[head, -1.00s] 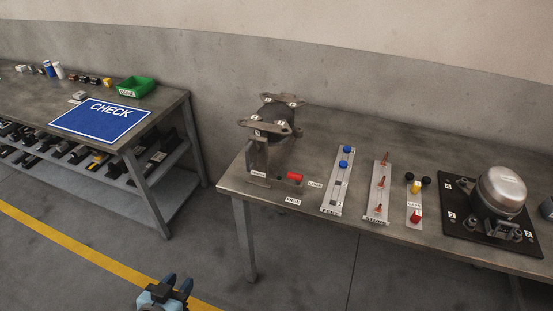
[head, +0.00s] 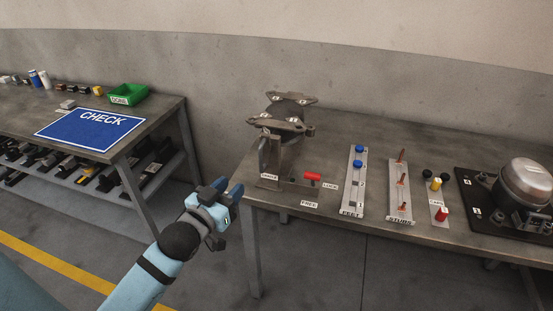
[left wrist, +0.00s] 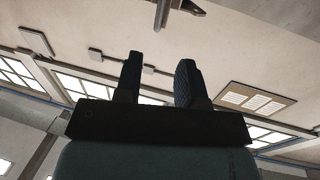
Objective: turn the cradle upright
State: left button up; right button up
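The cradle (head: 283,122) stands at the left end of the right-hand table in the head view, on a grey upright stand. It is a dark round body between metal plates with several feet. A red-handled lever (head: 312,177) is at its base, between labels that seem to read LOCK and FREE. My left gripper (head: 232,192) is in front of the table's left corner, lower left of the cradle and apart from it. In the left wrist view, its two fingers (left wrist: 157,82) are apart with nothing between them. A metal piece shows at that view's top edge. My right gripper is not in view.
Right of the cradle stand are a strip with blue knobs (head: 354,183), a strip with orange-brown pegs (head: 400,192), small coloured knobs and a metal compressor (head: 526,182) on a black plate. The left bench holds a blue CHECK mat (head: 90,129) and a green bin (head: 128,95).

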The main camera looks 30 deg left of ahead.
aim_at(261, 156)
pick_arm(q)
jog(key=w, duration=0.7)
jog(key=w+p, duration=0.1)
jog(key=w, duration=0.5)
jog(key=shift+w+a, duration=0.2)
jog(key=shift+w, duration=0.15)
grip_shut()
